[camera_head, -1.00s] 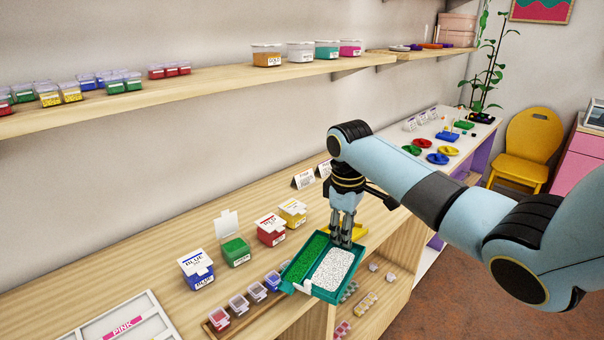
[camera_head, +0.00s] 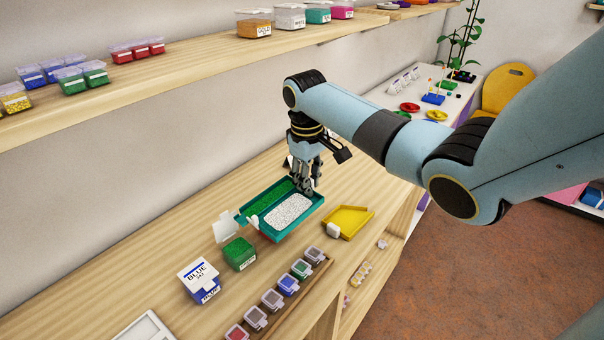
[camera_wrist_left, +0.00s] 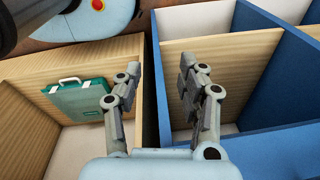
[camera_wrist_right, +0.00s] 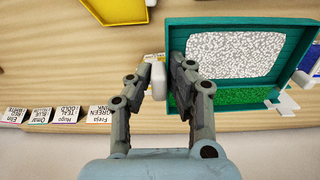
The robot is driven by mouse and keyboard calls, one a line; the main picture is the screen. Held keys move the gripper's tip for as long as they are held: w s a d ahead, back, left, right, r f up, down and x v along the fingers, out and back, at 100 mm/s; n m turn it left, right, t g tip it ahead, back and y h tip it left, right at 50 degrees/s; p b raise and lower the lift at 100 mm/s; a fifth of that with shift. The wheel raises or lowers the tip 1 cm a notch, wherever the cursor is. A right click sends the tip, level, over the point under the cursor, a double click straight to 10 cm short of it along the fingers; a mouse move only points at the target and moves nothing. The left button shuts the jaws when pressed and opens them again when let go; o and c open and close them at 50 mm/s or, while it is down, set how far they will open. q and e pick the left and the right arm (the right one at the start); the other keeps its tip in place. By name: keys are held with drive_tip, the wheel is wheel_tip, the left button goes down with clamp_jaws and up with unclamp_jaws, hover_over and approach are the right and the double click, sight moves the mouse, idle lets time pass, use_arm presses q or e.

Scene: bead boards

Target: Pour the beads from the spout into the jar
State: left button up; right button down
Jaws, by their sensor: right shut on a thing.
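The blue jar (camera_head: 205,279) stands nearer, its lid mostly closed. A yellow tray (camera_head: 348,220) lies right of the teal one. Several small lidded boxes (camera_head: 288,285) line the front. A shelf (camera_head: 190,65) with bead boxes runs above. Blue dividers (camera_wrist_left: 243,140) are near my left gripper.

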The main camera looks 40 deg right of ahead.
sight(300, 196)
drive_tip(key=shift+a+f+b, duration=0.15)
drive_tip(key=shift+f+b, duration=0.1)
drive_tip(key=shift+b, duration=0.05)
drive_tip(key=shift+a+f+b, duration=0.15)
drive_tip(key=shift+f+b, duration=0.05)
drive_tip(key=shift+b, duration=0.1)
drive_tip(key=shift+a+f+h+b, duration=0.55)
drive_tip(key=shift+f+h+b, duration=0.25)
drive_tip(key=shift+b, duration=0.4)
drive_tip(key=shift+a+r+h+p, duration=0.15)
drive_tip(key=shift+r+h, duration=0.05)
drive_tip(key=shift+r, duration=0.2)
drive_tip(key=shift+a+r+h+p, duration=0.1)
drive_tip(key=shift+r+h+p, duration=0.1)
drive_tip(key=shift+r, duration=0.2)
drive_tip(key=shift+s+a+r+h, duration=0.1)
drive_tip(key=shift+a+r+h, duration=0.25)
drive_tip(key=shift+r, duration=0.25)
drive_tip(key=shift+r+p, duration=0.25)
drive_tip(key=shift+p, duration=0.1)
use_arm(q)
drive_tip(key=shift+s+f+p, duration=0.15)
drive_tip(key=shift+f+p, duration=0.4)
use_arm(e)
drive_tip(key=shift+a+r+h, duration=0.25)
drive_tip(key=shift+r+h, duration=0.2)
